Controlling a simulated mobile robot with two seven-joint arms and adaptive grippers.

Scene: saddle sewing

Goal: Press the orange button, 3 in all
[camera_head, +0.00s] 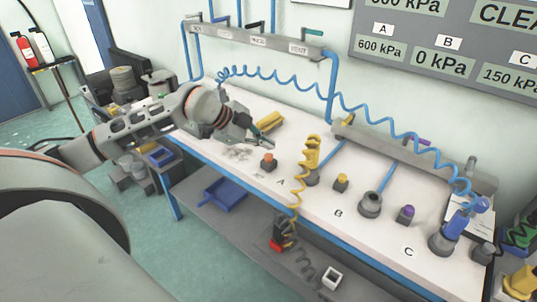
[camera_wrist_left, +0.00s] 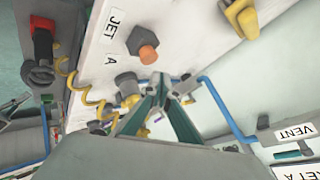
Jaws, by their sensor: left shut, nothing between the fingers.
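The orange button (camera_head: 268,160) sits on a dark grey base on the white bench, left of the A label. In the left wrist view the orange button (camera_wrist_left: 148,54) shows beside the JET and A labels, just beyond the fingertips in the picture. My left gripper (camera_head: 262,141) is shut and empty above the bench, just behind and left of the button in the head view. Its teal fingers (camera_wrist_left: 163,82) show in the left wrist view. I cannot see any contact with the button. My right gripper is not in view.
A yellow part (camera_head: 270,122) lies behind the gripper. A yellow button (camera_head: 341,183) and a purple button (camera_head: 406,213) stand farther right. A yellow coiled hose (camera_head: 296,198) hangs over the front edge. A blue coiled hose (camera_head: 290,78) spans the back.

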